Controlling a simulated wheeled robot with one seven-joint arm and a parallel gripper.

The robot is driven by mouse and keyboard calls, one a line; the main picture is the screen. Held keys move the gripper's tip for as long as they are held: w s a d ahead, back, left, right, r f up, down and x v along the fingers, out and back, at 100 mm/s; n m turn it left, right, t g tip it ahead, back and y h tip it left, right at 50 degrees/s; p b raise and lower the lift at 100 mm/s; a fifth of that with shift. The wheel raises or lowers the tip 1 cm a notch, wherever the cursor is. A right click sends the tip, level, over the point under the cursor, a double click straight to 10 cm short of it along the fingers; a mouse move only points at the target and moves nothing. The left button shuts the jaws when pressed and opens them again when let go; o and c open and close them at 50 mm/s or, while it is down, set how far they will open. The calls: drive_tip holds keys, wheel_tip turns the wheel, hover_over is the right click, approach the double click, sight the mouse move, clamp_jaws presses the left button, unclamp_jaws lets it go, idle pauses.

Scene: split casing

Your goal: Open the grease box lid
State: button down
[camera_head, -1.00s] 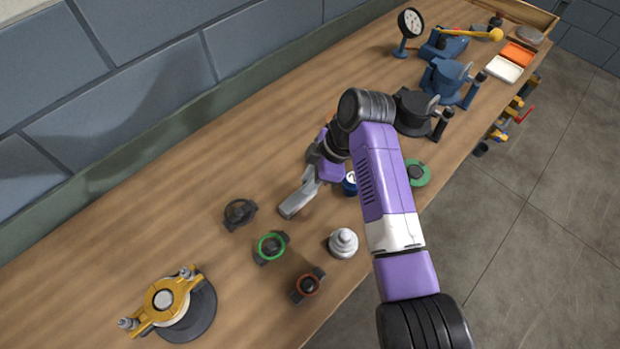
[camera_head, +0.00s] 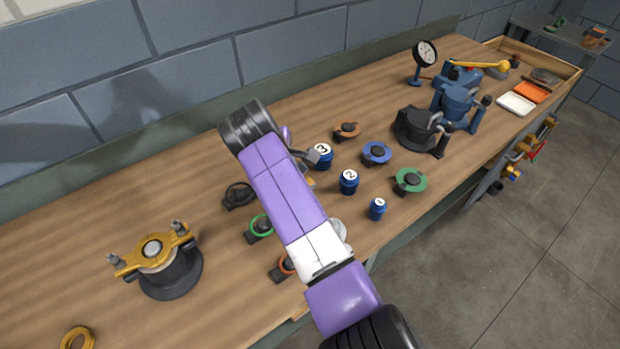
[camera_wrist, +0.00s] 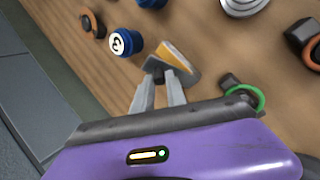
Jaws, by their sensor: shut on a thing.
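The grease box (camera_wrist: 183,62) is a small grey box on the bench, in the upper middle of the wrist view. A yellow-orange surface shows along its far side, next to a grey piece that looks like its lid (camera_wrist: 156,63). My gripper (camera_wrist: 164,80) is shut with its fingertips at this grey piece, which appears tilted up. How far the lid stands open is hard to tell.
Blue numbered jars, jar 3 (camera_head: 322,158) and jar 2 (camera_head: 348,182), stand close to the right. A green-ringed part (camera_head: 259,227) and a black knob (camera_head: 238,195) lie to the left. A yellow-clamped casing (camera_head: 160,262) stands at the front left.

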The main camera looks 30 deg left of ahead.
drive_tip(key=shift+s+a+r+t+p, duration=0.15)
drive_tip(key=shift+s+a+t+p, duration=0.05)
drive_tip(key=shift+s+t, duration=0.25)
drive_tip(key=shift+s+a+r+t+p, duration=0.15)
drive_tip(key=shift+s+t, duration=0.2)
drive_tip(key=shift+t, duration=0.1)
drive_tip(key=shift+s+a+f+n+t+h, duration=0.1)
drive_tip(key=shift+s+a+n+t+h, duration=0.15)
drive_tip(key=shift+s+t+h, duration=0.4)
drive_tip(key=shift+s+a+f+n+t+h+b, duration=0.15)
drive_tip(key=shift+s+t+b, duration=0.35)
drive_tip(key=shift+t, duration=0.3)
drive_tip(key=shift+s+a+f+n+t+b, duration=0.1)
drive_tip(key=shift+s+a+n+t+b, duration=0.2)
drive_tip(key=shift+s+t, duration=0.45)
drive_tip(key=shift+s+a+f+t+h+b, duration=0.15)
drive_tip(key=shift+s+t+b, duration=0.3)
drive_tip(key=shift+t, duration=0.45)
drive_tip(key=shift+d, duration=0.1)
drive_tip(key=c, duration=1.3)
unclamp_jaws()
drive_tip(key=shift+c, duration=0.2)
drive_tip(key=shift+s, duration=0.1)
drive_tip(key=v, duration=0.7)
drive_tip(key=shift+s+b, duration=0.35)
